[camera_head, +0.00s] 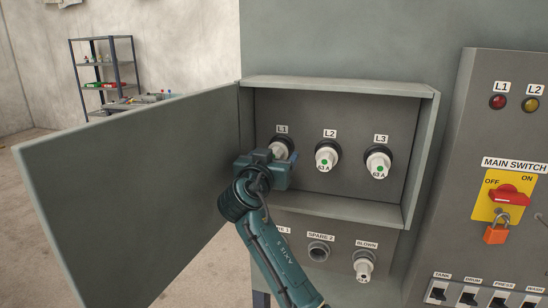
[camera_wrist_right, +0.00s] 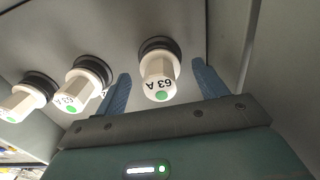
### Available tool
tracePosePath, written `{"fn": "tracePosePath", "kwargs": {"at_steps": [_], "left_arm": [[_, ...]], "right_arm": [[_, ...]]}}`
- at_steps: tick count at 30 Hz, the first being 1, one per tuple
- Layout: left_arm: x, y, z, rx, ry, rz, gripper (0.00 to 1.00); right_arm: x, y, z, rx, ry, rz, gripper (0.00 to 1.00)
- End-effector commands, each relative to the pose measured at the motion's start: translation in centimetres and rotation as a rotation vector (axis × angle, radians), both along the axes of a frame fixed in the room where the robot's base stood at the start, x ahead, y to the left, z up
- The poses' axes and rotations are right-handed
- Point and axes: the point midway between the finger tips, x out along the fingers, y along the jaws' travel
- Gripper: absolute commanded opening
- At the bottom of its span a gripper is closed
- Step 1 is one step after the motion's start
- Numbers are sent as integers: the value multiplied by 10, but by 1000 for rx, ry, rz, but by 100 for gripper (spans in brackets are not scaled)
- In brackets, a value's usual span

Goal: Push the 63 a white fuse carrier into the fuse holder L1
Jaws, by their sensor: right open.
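The 63 A white fuse carrier (camera_head: 279,149) sits at the black fuse holder L1 (camera_head: 288,138) in the open cabinet, partly hidden by my right gripper (camera_head: 274,158). In the right wrist view the carrier (camera_wrist_right: 157,76), with its green dot and "63 A" mark, points out of the black ring (camera_wrist_right: 157,44). The two blue fingers of my right gripper (camera_wrist_right: 162,70) stand apart on either side of it, with visible gaps. The gripper is open and holds nothing. How deep the carrier sits in the holder cannot be told. My left gripper is not in view.
White carriers sit in L2 (camera_head: 326,157) and L3 (camera_head: 377,163) to the right. The open cabinet door (camera_head: 130,190) stands left of my right arm. A lower ledge (camera_head: 340,208) runs below the holders. The spare holder (camera_head: 319,251) and blown carrier (camera_head: 363,266) are beneath.

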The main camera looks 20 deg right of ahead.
Motion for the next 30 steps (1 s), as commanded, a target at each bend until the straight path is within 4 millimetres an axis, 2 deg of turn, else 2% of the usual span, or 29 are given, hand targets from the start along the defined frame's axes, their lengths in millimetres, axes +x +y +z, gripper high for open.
{"fn": "tracePosePath", "kwargs": {"at_steps": [5, 15, 19, 24, 30], "left_arm": [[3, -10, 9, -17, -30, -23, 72], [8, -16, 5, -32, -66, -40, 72], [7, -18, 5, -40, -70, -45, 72], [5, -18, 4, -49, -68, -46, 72], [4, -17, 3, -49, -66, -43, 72]], "right_arm": [[-4, 4, -2, 2, -1, 3, 72], [-72, 49, -3, 4, -1, 3, 72], [-92, 62, -2, 3, -1, 3, 72], [-106, 72, -1, 1, -1, 1, 72], [-110, 74, 1, -1, -1, 0, 72]]}}
